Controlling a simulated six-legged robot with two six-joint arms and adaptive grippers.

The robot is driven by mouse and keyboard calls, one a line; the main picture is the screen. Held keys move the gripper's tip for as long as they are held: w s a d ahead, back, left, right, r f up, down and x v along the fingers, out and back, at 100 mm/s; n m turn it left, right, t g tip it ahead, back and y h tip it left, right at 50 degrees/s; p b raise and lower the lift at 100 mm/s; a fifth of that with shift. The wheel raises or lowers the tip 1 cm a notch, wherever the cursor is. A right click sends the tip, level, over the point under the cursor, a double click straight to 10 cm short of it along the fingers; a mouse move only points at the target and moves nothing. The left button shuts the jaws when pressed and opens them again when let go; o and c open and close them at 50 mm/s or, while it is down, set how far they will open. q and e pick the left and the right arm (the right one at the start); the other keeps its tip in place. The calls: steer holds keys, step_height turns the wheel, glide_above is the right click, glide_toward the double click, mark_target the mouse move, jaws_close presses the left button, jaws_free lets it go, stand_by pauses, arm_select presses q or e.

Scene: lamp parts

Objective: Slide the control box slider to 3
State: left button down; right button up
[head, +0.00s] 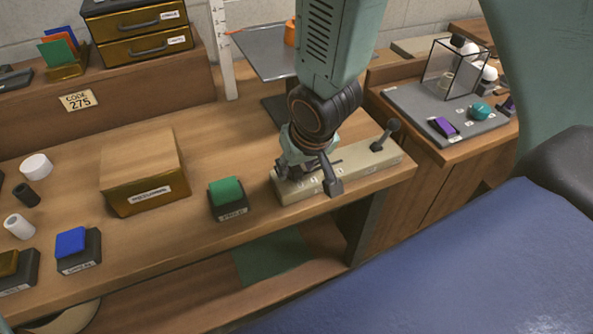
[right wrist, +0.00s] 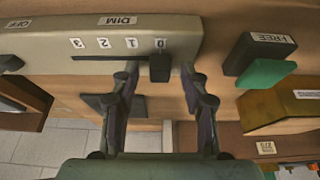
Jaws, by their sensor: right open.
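The beige control box (head: 372,170) lies at the right front end of the wooden bench. In the right wrist view it appears upside down along the top (right wrist: 55,55), with a DIM label, the digits 0 to 3 and a dark slot. The dark slider knob (right wrist: 160,68) stands at the 0 mark. My right gripper (head: 308,178) is over the box's left part. Its open fingers, seen in the right wrist view (right wrist: 160,74), stand on either side of the knob; I cannot tell whether either touches it. In the head view the knob is hidden or unclear. My left gripper is not in view.
A dark lever (head: 386,134) rises from the box's right end. A green block in a dark holder (head: 230,198) stands just left of the box, with a wooden box (head: 143,170) beyond. A grey stand (head: 270,50) is behind. A side table with a grey mat (head: 425,112) is right.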

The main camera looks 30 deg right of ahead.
steer(key=shift+d+f, duration=0.1)
steer(key=shift+f, duration=0.15)
steer(key=shift+w, duration=0.1)
steer(key=shift+w+a, duration=0.1)
steer(key=shift+a, duration=0.1)
steer(key=shift+c, duration=0.2)
steer(key=shift+d, duration=0.15)
steer(key=c, duration=0.5)
jaws_close()
